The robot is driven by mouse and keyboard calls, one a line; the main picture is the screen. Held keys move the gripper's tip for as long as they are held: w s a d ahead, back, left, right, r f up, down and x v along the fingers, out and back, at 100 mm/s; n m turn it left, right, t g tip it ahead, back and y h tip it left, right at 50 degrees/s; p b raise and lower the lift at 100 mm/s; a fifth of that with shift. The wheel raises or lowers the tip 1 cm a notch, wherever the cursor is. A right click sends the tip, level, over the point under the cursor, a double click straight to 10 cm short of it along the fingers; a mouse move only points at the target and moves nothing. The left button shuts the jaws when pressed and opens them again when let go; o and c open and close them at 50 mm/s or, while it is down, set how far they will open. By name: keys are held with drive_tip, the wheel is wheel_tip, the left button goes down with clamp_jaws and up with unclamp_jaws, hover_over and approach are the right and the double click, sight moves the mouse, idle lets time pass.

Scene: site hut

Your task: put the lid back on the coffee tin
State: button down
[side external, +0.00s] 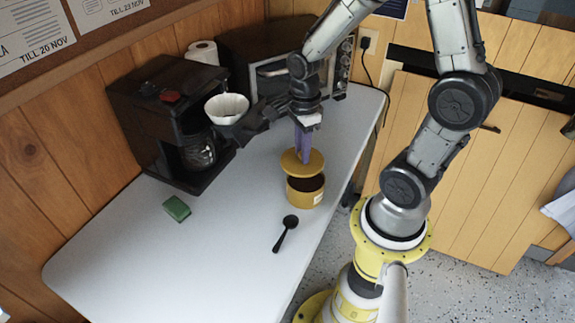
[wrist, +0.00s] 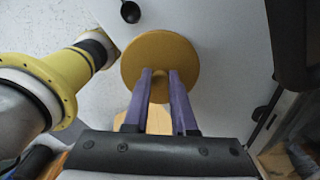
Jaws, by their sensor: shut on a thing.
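The yellow lid (side external: 302,163) is held in my gripper (side external: 303,154), whose purple fingers are shut on it from above. In the wrist view the lid (wrist: 160,66) is a round yellow disc, with my gripper (wrist: 159,72) closed on its middle. The coffee tin (side external: 304,193) is a yellow can standing upright and open, with a dark inside. The lid is just above the tin, over its far left part in the side view, and some of the opening shows below its edge. I cannot tell whether they touch. The lid hides the tin in the wrist view.
A black scoop (side external: 286,232) lies in front of the tin on the white table (side external: 225,260). A green block (side external: 177,208) lies to the left. The coffee maker (side external: 168,125), with a white filter cone (side external: 227,107), and an oven (side external: 272,72) stand behind. The table's front left is clear.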

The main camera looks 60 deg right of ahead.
drive_tip(key=shift+s+d+m, duration=0.3)
drive_tip(key=shift+d+m, duration=0.1)
drive_tip(key=shift+d, duration=0.5)
drive_tip(key=shift+f, duration=3.15)
drive_tip(key=shift+f, duration=0.2)
drive_tip(key=shift+c, duration=0.8)
unclamp_jaws()
drive_tip(key=shift+r, duration=0.15)
drive_tip(key=shift+r, duration=3.4)
drive_tip(key=shift+c, duration=0.3)
